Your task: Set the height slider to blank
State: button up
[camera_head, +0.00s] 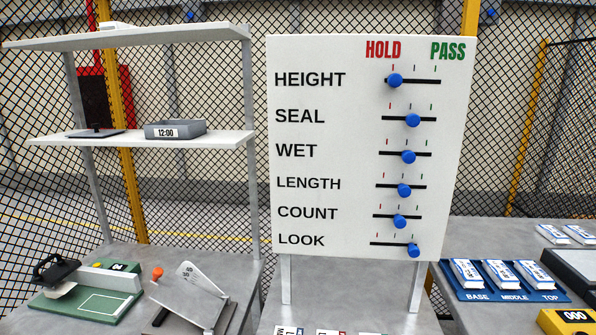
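The white board (340,215) stands upright on two legs in the middle of the view. It carries several labelled slider rows under a red HOLD heading and a green PASS heading. The HEIGHT slider is the top row; its blue knob (395,80) sits near the left end of its black track (425,82), at the red mark under HOLD. The track's middle and right side are bare. My gripper is not in view.
The SEAL knob (413,120), WET knob (408,157), LENGTH knob (404,190) and COUNT knob (399,222) sit near mid-track. The LOOK knob (413,250) is at the right end. Shelves (180,140) stand left; a blue tray (492,292) lies right.

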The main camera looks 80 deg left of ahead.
aim_at(395, 80)
jog(key=u, duration=1.65)
